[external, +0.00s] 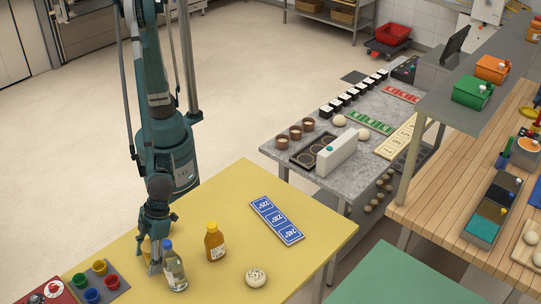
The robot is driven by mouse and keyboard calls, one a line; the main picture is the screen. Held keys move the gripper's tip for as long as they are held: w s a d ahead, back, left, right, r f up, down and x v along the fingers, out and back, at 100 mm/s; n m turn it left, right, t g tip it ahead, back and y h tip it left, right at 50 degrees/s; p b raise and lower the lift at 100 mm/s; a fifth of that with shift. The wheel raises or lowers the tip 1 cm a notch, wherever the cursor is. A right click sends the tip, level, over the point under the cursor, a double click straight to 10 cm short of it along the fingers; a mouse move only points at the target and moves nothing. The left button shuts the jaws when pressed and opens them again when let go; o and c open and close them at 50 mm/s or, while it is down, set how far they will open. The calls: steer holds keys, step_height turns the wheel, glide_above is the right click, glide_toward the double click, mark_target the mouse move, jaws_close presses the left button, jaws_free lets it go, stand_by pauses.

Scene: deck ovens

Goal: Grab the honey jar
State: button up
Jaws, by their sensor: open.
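An amber bottle with a yellow cap (214,243), which looks like the honey jar, stands upright on the yellow table (300,200). My gripper (153,264) points down, low over the table to the left of it, open and apart from it. A small yellowish thing (146,250) shows at the fingers; I cannot tell what it is or whether it is between them. A clear bottle with a blue cap (174,268) stands just right of my gripper and partly hides the fingertips.
A tray with coloured cups (121,281) lies left of my gripper. A speckled white bun (256,277) and a blue number card (276,220) lie to the right. The table's back middle is clear. A grey counter (292,165) stands beyond.

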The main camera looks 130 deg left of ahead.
mark_target(144, 249)
steer(key=c, duration=1.3)
steer(key=shift+r, duration=0.1)
steer(key=shift+r+p, duration=0.9)
steer(key=shift+r, duration=4)
